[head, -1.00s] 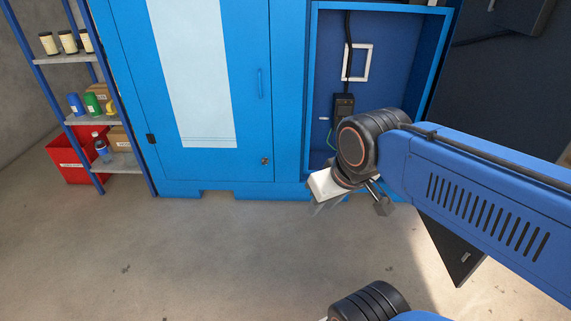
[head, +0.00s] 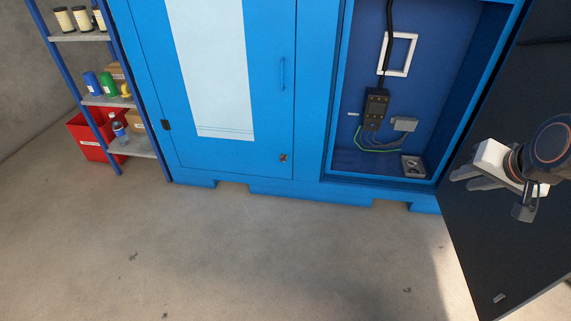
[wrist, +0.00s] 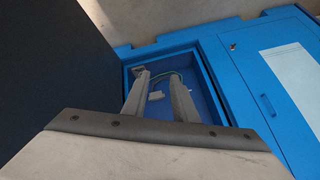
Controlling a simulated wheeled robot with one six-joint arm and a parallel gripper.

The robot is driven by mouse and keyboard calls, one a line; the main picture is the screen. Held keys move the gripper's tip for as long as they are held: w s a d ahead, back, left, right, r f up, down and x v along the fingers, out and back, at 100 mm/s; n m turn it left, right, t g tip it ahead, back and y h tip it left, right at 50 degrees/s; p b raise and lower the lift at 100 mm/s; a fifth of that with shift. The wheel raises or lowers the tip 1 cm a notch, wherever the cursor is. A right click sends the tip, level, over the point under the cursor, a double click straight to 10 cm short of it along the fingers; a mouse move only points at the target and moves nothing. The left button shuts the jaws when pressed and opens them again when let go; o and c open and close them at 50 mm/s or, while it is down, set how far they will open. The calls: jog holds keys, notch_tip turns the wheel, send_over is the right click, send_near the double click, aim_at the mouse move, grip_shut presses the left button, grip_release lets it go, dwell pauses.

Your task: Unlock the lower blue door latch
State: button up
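The blue door (head: 262,115) is closed, with a long pale panel on it. Its lower latch (head: 283,158) is a small metal piece near the door's bottom right corner; the latch also shows in the wrist view (wrist: 233,47). A blue handle (head: 282,74) sits higher on the same door. My gripper (head: 462,180) is at the right, in front of the dark open door, well to the right of the latch and apart from it. In the wrist view its two fingers (wrist: 158,78) stand apart with nothing held between them.
An open blue compartment (head: 340,110) with a black box (head: 376,103) and cables is right of the blue door. The dark open door (head: 495,240) stands at the right. A shelf (head: 108,100) and red bin (head: 90,140) are at the left. The front floor is clear.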

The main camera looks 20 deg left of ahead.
jog(key=w+a+f+m+t+y, duration=0.1)
jog(key=w+a+f+m+t, duration=0.2)
jog(key=w+a, duration=1.05)
jog(key=w+a+f+m+t+y, duration=0.15)
jog(key=w+a+f, duration=0.35)
jog(key=w+a, duration=0.85)
jog(key=w+a+f+m+t, duration=0.3)
jog(key=a+f+m, duration=0.4)
jog(key=a+f, duration=1.6)
jog(key=s+a+f+m+t, duration=0.1)
jog(key=s+a+f+t, duration=0.1)
jog(key=s+a+f, duration=0.45)
jog(key=s+a+f+m+t, duration=0.1)
jog(key=s+f, duration=0.2)
jog(key=f, duration=0.7)
jog(key=x, duration=1.7)
jog(key=shift+d+r+h, duration=0.2)
jog(key=shift+d+h, duration=0.15)
jog(key=shift+d, duration=0.05)
jog(key=shift+w, duration=0.15)
